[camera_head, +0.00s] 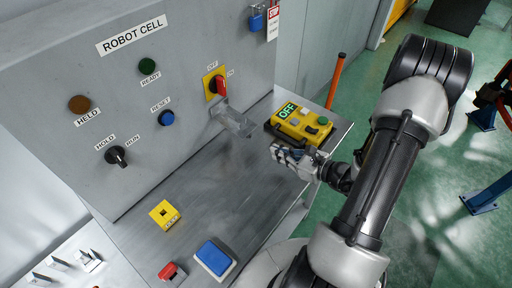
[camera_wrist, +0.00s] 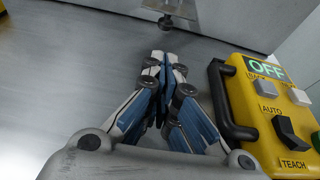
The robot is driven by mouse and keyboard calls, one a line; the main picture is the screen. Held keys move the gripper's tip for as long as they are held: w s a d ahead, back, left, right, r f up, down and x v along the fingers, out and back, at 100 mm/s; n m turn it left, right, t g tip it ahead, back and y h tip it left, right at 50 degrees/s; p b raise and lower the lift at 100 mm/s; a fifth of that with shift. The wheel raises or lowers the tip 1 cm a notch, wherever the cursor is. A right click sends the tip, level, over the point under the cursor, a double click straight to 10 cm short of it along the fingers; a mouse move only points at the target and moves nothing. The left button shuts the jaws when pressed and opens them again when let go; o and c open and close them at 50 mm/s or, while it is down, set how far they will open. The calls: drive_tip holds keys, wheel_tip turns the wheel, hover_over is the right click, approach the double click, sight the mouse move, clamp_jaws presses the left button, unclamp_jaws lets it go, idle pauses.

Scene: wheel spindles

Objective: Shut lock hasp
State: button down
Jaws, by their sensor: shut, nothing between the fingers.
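A grey metal piece that looks like the lock hasp (camera_head: 236,122) juts out from the panel below the red rotary switch (camera_head: 220,86) on its yellow plate. It appears swung out from the panel, though its exact angle is hard to tell. Part of a metal bracket, probably the same hasp (camera_wrist: 166,14), shows at the top of the wrist view, ahead of the fingertips. My gripper (camera_head: 277,151) is shut and empty, low over the shelf, right of and below the hasp and apart from it. Its blue and grey fingers (camera_wrist: 165,62) meet in the wrist view.
A yellow teach pendant (camera_head: 302,124) reading OFF lies close beside my gripper; it fills the right of the wrist view (camera_wrist: 240,105). A blue padlock (camera_head: 257,18) and a tag (camera_head: 272,22) hang above.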

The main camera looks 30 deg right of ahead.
drive_tip(key=b+x, duration=0.2)
drive_tip(key=x, duration=0.7)
drive_tip(key=shift+w+f, duration=0.2)
drive_tip(key=shift+w, duration=0.15)
drive_tip(key=shift+r, duration=0.1)
